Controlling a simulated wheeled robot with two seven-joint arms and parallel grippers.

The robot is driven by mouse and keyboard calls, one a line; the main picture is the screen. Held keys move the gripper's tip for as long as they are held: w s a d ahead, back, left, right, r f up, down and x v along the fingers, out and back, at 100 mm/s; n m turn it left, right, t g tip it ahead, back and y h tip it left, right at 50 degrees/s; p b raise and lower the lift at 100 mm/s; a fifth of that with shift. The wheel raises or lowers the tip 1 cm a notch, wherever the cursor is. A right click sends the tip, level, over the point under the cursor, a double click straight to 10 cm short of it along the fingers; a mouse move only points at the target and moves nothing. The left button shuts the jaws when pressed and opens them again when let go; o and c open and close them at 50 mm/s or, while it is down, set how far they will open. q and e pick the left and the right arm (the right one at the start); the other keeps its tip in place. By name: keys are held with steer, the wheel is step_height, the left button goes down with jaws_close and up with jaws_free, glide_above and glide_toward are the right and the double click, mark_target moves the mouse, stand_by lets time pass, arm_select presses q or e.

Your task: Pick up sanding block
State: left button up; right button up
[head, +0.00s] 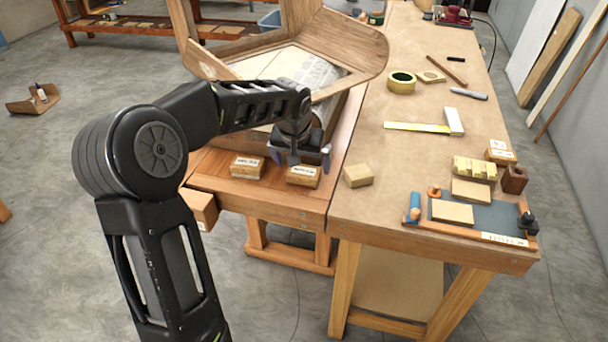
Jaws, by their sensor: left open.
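Several small tan blocks lie on the tables, and I cannot tell for sure which is the sanding block. A labelled block (303,178) lies near the front edge of the wooden bench, with a second labelled block (247,167) to its left. A plain tan block (358,176) lies to the right, on the tan worktop. My left gripper (300,158) is open, pointing down just above and behind the nearer labelled block, with its fingers spread. Whether it touches the block is unclear. My right gripper is not in view.
A large bent wooden frame (345,42) stands behind the gripper. On the tan worktop (400,165) are a tape roll (401,83), a square (453,122) and, at front right, a tray (455,232) with blocks. The worktop's middle is mostly clear.

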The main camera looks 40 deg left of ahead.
mark_target(303, 171)
arm_select(q)
steer(key=shift+f, duration=0.15)
steer(key=p+x, duration=0.1)
steer(key=x, duration=0.4)
steer(key=shift+w+a, duration=0.15)
steer(key=shift+a, duration=0.05)
steer(key=shift+c, duration=0.2)
stand_by(0.4)
steer(key=c, duration=1.4)
